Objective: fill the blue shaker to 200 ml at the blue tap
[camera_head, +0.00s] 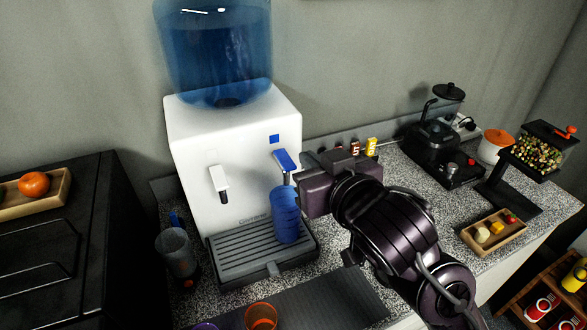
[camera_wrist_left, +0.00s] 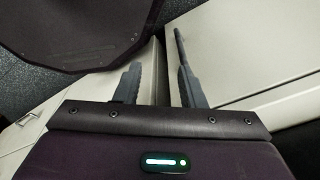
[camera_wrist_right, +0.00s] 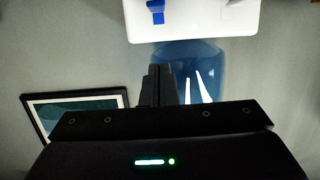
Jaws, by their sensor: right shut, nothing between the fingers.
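The blue shaker (camera_head: 287,218) stands upright on the drip tray (camera_head: 238,262) of the white water dispenser (camera_head: 245,125), below the blue tap (camera_head: 287,161). The water level inside it cannot be read. My right gripper (camera_head: 299,181) is beside the blue tap, just above and right of the shaker. Its fingers (camera_wrist_right: 160,84) are shut together and empty in the right wrist view. Whether they touch the tap lever is hidden. My left gripper (camera_wrist_left: 157,82) is open and empty in the left wrist view, over pale cabinet fronts. It is outside the head view.
A white tap (camera_head: 218,181) is left of the blue one. A dark cup (camera_head: 177,252) stands left of the tray and an orange cup (camera_head: 261,316) in front.

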